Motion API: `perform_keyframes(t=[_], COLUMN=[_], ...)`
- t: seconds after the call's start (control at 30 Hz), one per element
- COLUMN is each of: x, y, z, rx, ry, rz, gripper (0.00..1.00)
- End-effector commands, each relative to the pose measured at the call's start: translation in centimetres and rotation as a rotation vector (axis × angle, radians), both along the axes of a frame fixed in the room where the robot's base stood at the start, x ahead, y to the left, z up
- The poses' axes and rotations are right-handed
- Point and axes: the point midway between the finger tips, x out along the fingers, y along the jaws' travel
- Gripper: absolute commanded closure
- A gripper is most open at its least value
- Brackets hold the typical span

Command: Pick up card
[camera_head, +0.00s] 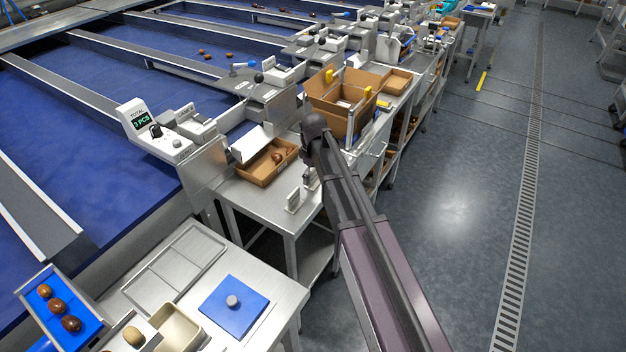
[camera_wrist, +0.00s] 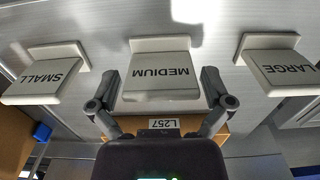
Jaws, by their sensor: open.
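Three pale cards in small stands stand in a row on a metal surface in the wrist view, their lettering upside down. The SMALL card (camera_wrist: 45,76) is on the left, the MEDIUM card (camera_wrist: 160,72) in the middle and the LARGE card (camera_wrist: 280,68) on the right. My gripper (camera_wrist: 160,80) is open, with one finger on each side of the MEDIUM card; whether they touch it I cannot tell. In the head view my arm reaches over the steel table and hides most of the gripper. One pale card (camera_head: 294,200) shows there, its lettering unreadable.
A cardboard box with an L257 label (camera_wrist: 160,124) lies by my gripper in the wrist view. In the head view, a shallow carton with dates (camera_head: 262,172) and a larger open carton (camera_head: 335,112) stand close to my arm.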

Motion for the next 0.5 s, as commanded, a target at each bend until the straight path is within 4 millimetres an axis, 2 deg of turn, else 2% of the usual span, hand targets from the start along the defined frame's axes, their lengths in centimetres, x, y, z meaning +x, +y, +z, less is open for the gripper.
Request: perform_keyframes(t=[0.03,0.2,0.5], x=[0.01,0.00,-0.01], y=[0.01,0.01,0.02], z=[0.00,0.00,-0.01], rx=[0.000,0.000,0.000], ry=[0.000,0.000,0.000], rz=[0.000,0.000,0.000], gripper=[0.00,0.50,0.51])
